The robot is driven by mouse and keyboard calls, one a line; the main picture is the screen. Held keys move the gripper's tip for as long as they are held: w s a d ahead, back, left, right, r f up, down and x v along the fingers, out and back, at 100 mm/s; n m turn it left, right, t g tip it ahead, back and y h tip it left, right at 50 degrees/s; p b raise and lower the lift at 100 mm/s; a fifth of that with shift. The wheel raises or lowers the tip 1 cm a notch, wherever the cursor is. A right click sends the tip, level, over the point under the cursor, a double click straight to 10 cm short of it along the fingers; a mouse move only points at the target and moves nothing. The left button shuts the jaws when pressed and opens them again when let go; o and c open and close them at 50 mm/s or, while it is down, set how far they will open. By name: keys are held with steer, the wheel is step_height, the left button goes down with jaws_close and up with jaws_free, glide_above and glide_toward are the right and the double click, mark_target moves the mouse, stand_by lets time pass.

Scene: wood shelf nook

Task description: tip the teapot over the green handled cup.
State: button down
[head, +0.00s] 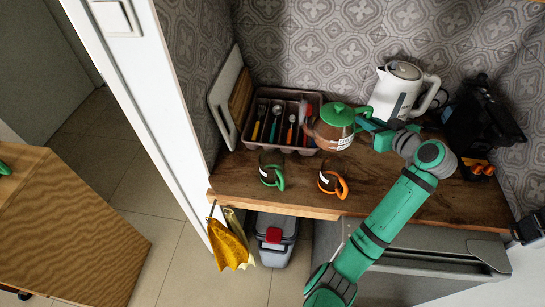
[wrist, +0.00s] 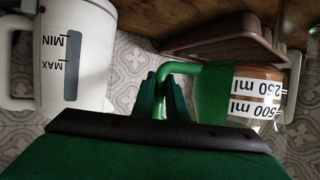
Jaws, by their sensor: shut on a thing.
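The teapot (head: 334,129) is a brown-and-clear pot with a green lid, a green handle and a measuring scale. My gripper (head: 368,123) is shut on its green handle, at the pot's right. In the wrist view, which is upside down, the fingers (wrist: 166,98) close around the handle and the teapot (wrist: 262,92) is at the right. It looks about upright, its spout side to the left in the head view. The green handled cup (head: 267,169) stands on the counter, left of and nearer than the teapot. I cannot tell the teapot's exact height above the counter.
An orange handled cup (head: 327,181) stands right of the green handled one. A cutlery tray (head: 260,141) is behind, left of the teapot. A white kettle (head: 390,93) stands behind my gripper. A black machine (head: 482,118) is at the right. The wooden counter (head: 232,178) has a front edge.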

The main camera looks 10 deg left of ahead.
mark_target(363, 108)
steer(key=shift+r, duration=0.2)
steer(key=shift+s+a+r+n+h, duration=0.25)
steer(key=shift+r+n, duration=0.15)
steer(key=shift+r, duration=0.15)
steer(key=shift+s+a+r+n+h, duration=0.15)
steer(key=shift+a+r+n, duration=0.1)
steer(key=shift+r+n, duration=0.2)
steer(key=r, duration=0.1)
steer(key=a+r, duration=0.1)
steer(key=r+n+t, duration=0.1)
steer(key=shift+s+a+r+h, duration=0.25)
steer(key=shift+s+r+h, duration=0.05)
steer(key=shift+s+h, duration=0.1)
steer(key=shift+s+a+r+n+p, duration=0.1)
steer(key=shift+a+r+n+p, duration=0.1)
steer(key=shift+a+n+p, duration=0.1)
steer(key=shift+s+a+r+n+h, duration=0.3)
steer(key=shift+a+r+n+h, duration=0.1)
steer(key=shift+a+r, duration=0.2)
steer(key=shift+s+a+n+t+p, duration=0.2)
steer(key=shift+a+n+t+p, duration=0.05)
steer(key=shift+a+t+p, duration=0.25)
steer(key=shift+s, duration=0.2)
steer(key=shift+s+a+n+h+p, duration=0.15)
steer(key=shift+a+n+h+p, duration=0.2)
steer(key=shift+a+p, duration=0.4)
stand_by(0.4)
